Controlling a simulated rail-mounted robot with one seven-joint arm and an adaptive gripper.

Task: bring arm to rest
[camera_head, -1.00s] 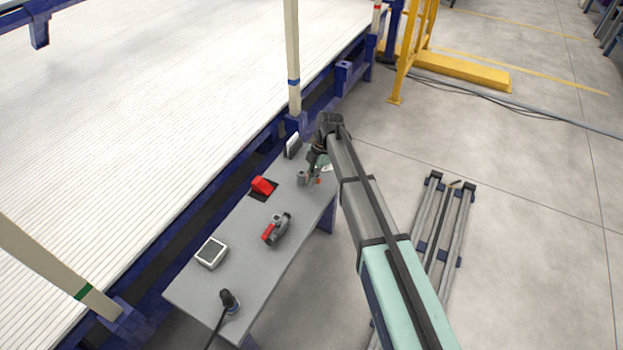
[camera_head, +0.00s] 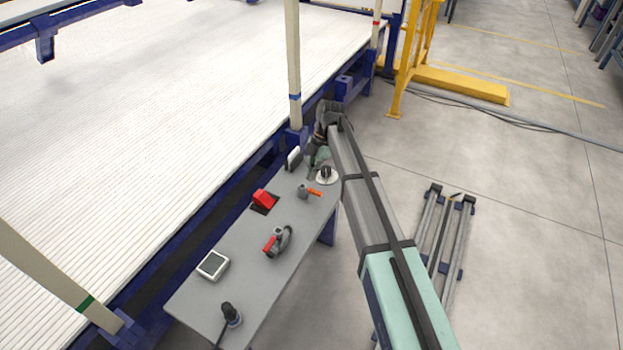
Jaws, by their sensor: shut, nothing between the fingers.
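My arm reaches from the bottom right up to the far end of the grey table. My gripper (camera_head: 314,168) hangs from the arm's dark wrist over the far end of the table, small and partly hidden in the picture. It is shut and empty. A small grey fitting with an orange handle (camera_head: 309,191) stands on the table just below it in the picture, apart from it. A dark knob on a round white base (camera_head: 327,176) is close to its right.
The grey table (camera_head: 207,299) also holds a red item (camera_head: 264,199), a red-handled tool (camera_head: 278,242), a white-framed device (camera_head: 212,265) and a black corded tool (camera_head: 231,314). A floor rack (camera_head: 447,235) stands right.

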